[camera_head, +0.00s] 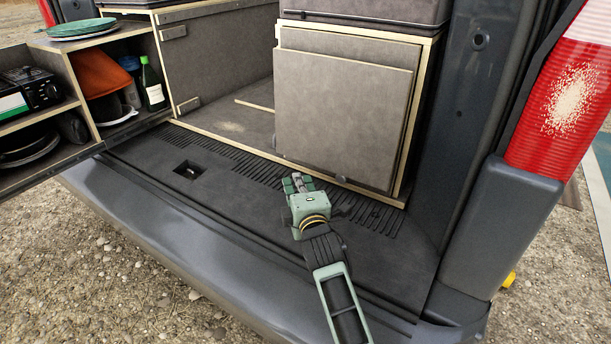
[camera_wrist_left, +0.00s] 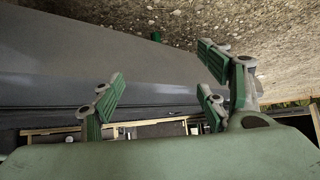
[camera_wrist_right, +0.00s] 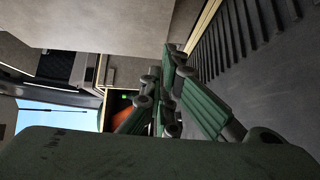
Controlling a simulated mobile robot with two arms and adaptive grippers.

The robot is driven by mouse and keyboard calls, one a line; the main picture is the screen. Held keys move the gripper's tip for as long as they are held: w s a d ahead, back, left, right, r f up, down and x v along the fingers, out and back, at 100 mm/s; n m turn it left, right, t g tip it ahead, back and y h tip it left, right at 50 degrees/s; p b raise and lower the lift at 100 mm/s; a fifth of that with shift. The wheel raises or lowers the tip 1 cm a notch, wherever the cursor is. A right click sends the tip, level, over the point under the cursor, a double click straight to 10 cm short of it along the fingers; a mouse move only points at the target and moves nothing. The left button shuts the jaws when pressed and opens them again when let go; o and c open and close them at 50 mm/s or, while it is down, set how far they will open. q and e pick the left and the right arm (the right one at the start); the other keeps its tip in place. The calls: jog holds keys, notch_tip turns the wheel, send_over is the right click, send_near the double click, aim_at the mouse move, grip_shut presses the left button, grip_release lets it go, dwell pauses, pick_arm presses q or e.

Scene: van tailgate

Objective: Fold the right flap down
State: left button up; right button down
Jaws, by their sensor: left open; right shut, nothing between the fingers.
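The right flap (camera_head: 342,117) is a grey panel with a pale edge on the front of the right cabinet in the van. It stands upright, almost against the cabinet front. In the right wrist view, a grey panel (camera_wrist_right: 100,25) fills the upper left. My right gripper (camera_head: 297,182) is shut and empty, low over the ribbed sill near the flap's lower left corner. I cannot tell whether it touches the flap. My left gripper is outside the head view; in the left wrist view (camera_wrist_left: 160,95) its fingers are wide apart and empty, with bumper and gravel beyond.
A pull-out shelf unit (camera_head: 88,90) at the left holds a stove, pots, a green bottle and plates. The dark sill (camera_head: 165,185) in front is mostly clear. The van's pillar and red tail light (camera_head: 565,100) bound the right side.

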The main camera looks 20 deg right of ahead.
jog(key=w+d, duration=0.1)
jog(key=w+d+b, duration=0.1)
jog(key=w, duration=0.1)
jog(key=shift+d+f, duration=0.15)
jog(key=shift+d, duration=0.2)
pick_arm(q)
jog(key=w+d+r+t+h, duration=0.1)
jog(key=w+d+r+t, duration=0.1)
jog(key=w+r, duration=0.3)
jog(key=shift+r+t, duration=0.2)
jog(key=shift+t, duration=0.7)
pick_arm(e)
jog(key=shift+w+d, duration=0.3)
